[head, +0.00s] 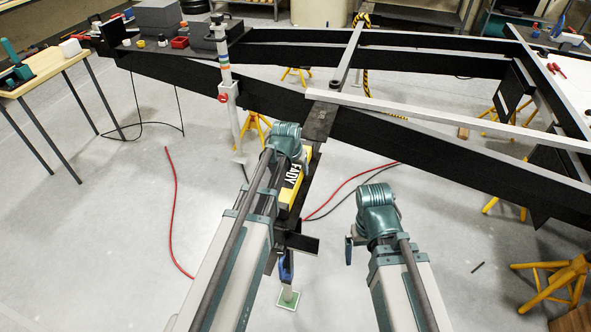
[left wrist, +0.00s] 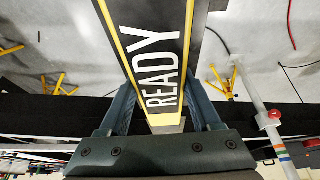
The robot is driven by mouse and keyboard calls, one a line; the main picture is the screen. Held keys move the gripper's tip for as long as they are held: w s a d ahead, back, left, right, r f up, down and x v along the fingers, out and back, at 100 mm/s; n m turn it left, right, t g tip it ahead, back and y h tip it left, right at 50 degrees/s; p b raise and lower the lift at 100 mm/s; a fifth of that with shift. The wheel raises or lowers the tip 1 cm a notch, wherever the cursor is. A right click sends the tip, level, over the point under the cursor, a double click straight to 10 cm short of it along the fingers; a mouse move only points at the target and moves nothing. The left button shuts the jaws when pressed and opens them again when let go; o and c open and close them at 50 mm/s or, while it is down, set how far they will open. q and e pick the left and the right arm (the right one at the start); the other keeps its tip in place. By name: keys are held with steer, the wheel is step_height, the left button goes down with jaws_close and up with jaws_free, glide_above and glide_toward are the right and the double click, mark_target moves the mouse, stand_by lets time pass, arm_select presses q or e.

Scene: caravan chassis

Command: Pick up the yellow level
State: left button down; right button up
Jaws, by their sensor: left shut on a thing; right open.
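The yellow level (head: 287,194) is a long bar with yellow edges and a black face with white lettering. In the head view it shows beside my left wrist, over the black drawbar, partly covered by my arm. In the left wrist view the level (left wrist: 160,60) reads "READY" and runs lengthwise between the fingers of my left gripper (left wrist: 161,82), which is shut on it.
The black chassis frame (head: 420,150) crosses behind, with a pale bar (head: 450,121) on it. A white post with a red knob (head: 228,92) stands left of my left wrist. A wooden table (head: 45,70) is at far left. Red hoses and yellow stands (head: 560,280) are on the floor.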

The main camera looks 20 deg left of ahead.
mark_target(296, 166)
arm_select(q)
step_height(296, 166, up, 4)
steer(key=p, duration=0.3)
steer(key=shift+f, duration=0.25)
steer(key=s+a, duration=0.8)
steer(key=s, duration=0.5)
steer(key=shift+s+r+p, duration=0.35)
steer(key=shift+s+r, duration=0.05)
steer(key=shift+a, duration=0.1)
